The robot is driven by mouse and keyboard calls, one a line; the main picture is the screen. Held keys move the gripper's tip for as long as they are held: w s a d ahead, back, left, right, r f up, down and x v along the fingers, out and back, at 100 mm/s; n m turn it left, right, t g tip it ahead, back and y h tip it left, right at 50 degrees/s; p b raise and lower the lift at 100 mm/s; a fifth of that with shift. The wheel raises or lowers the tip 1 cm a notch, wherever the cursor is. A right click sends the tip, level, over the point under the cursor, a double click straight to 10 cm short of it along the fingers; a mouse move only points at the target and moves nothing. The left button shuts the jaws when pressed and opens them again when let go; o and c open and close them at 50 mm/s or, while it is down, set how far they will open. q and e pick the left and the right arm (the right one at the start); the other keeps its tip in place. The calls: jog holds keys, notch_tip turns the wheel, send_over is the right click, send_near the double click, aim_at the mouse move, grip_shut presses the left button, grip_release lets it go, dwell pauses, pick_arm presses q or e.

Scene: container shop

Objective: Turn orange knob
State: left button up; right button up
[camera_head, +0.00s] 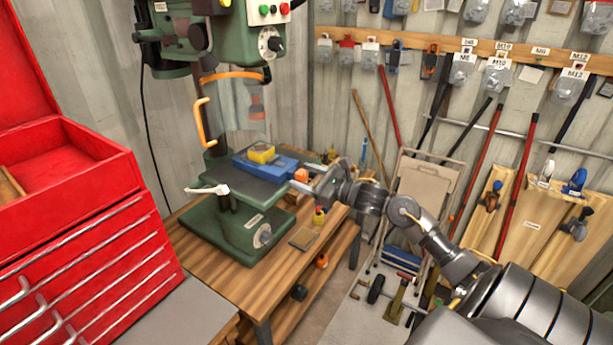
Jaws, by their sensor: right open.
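The orange knob (301,174) shows at the right end of the blue vise (270,162) on the drill press table. My right gripper (305,178) comes in from the right. It is open, with its fingers at the knob, one nearer the front and one farther back. I cannot tell whether they touch it. A yellow block (262,153) sits on top of the vise. My left gripper is not in view.
The green drill press (239,228) stands on a wooden bench (263,281). A clear guard with an orange handle (201,122) hangs above the vise. A red tool chest (90,250) fills the left. Tools hang on the wall behind, and a folded step stool (425,185) leans behind my right arm.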

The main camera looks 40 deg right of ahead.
jog(key=shift+c, duration=0.3)
jog(key=c, duration=0.9)
jog(key=shift+c, duration=0.2)
